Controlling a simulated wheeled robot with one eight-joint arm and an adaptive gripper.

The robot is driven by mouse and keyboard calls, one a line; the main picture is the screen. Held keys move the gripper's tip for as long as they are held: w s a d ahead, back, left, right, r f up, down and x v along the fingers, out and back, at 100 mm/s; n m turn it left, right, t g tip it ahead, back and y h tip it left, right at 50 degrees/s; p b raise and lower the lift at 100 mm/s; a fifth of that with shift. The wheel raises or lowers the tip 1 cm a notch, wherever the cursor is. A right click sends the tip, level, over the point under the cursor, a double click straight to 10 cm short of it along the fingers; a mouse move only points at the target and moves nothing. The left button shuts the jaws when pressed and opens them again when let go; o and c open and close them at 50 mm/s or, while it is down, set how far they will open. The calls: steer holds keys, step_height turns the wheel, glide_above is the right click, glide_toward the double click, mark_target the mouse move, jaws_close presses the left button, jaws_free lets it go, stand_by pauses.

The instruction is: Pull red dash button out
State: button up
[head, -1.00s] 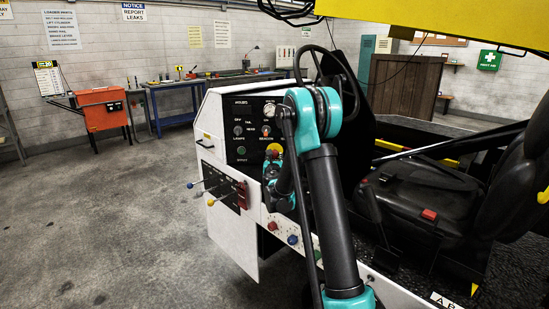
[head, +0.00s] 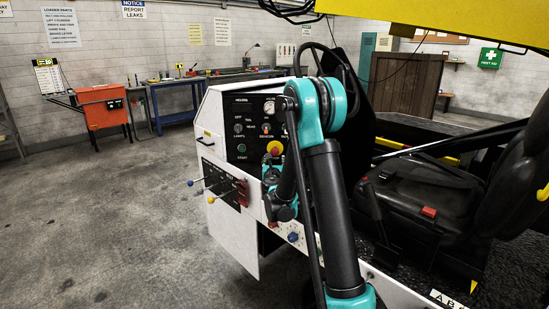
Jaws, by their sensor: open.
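The red dash button (head: 274,146), with yellow around it, is on the black dash panel (head: 240,130) of the white loader, right of the green start button. My gripper (head: 270,166) is at the end of my teal and black arm, just below the red button and in front of the panel. Its jaws are open, and I see nothing held in them. The fingertips are small and partly lost against the panel, so I cannot tell whether they touch the button. My arm hides the panel's right part.
Levers with coloured knobs (head: 203,186) stick out left below the panel. A red switch guard (head: 242,190) and a blue knob (head: 293,237) are low on the white side. A steering wheel (head: 335,75) and black seat (head: 425,195) are to the right. The floor at left is clear.

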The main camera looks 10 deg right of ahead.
steer(key=s, duration=0.4)
steer(key=s+a, duration=0.1)
steer(key=s, duration=0.1)
steer(key=shift+s, duration=0.2)
steer(key=shift+s, duration=0.15)
